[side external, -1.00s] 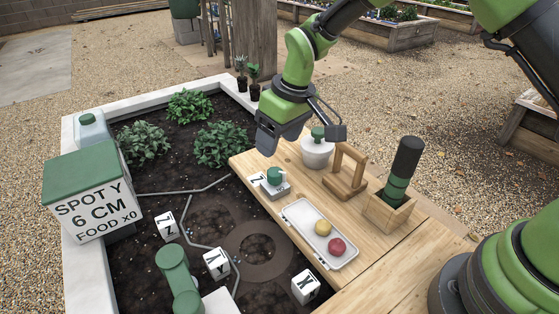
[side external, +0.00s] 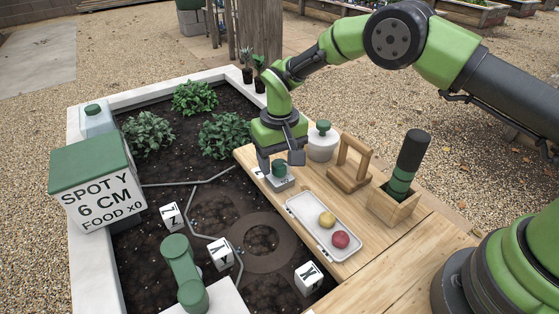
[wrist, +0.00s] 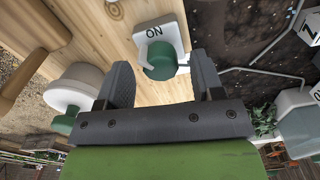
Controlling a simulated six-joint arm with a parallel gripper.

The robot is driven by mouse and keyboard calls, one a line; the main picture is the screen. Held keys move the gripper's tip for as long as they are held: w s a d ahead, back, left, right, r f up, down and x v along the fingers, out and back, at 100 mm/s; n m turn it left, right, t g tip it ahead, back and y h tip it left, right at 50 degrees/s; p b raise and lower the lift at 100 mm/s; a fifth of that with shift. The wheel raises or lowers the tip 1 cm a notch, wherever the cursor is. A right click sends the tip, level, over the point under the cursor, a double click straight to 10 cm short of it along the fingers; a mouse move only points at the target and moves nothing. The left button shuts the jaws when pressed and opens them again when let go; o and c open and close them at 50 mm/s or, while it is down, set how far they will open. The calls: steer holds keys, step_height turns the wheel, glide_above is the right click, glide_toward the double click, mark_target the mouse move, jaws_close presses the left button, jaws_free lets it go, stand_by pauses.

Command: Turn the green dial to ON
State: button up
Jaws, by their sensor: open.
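The green dial (side external: 279,169) sits on a small white base plate (side external: 283,184) on the wooden board, near its edge by the soil. In the wrist view, the dial (wrist: 160,61) lies between my finger tips, with the black word ON on its base plate (wrist: 154,32). My gripper (side external: 280,162) points down over the dial with its jaws open, one finger on each side; it also shows in the wrist view (wrist: 162,72). I cannot tell whether the fingers touch the dial. Which mark the dial points to is unclear.
A white pot with a green lid (side external: 323,143) stands close behind my gripper. A wooden handle frame (side external: 349,164), a wooden holder with a dark-handled tool (side external: 403,170) and a white tray (side external: 304,226) with yellow and red balls are nearby. Lettered cubes lie on the soil.

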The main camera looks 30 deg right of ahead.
steer(key=shift+f, duration=0.45)
steer(key=c, duration=0.9)
steer(key=m, duration=0.3)
steer(key=shift+m, duration=2.1)
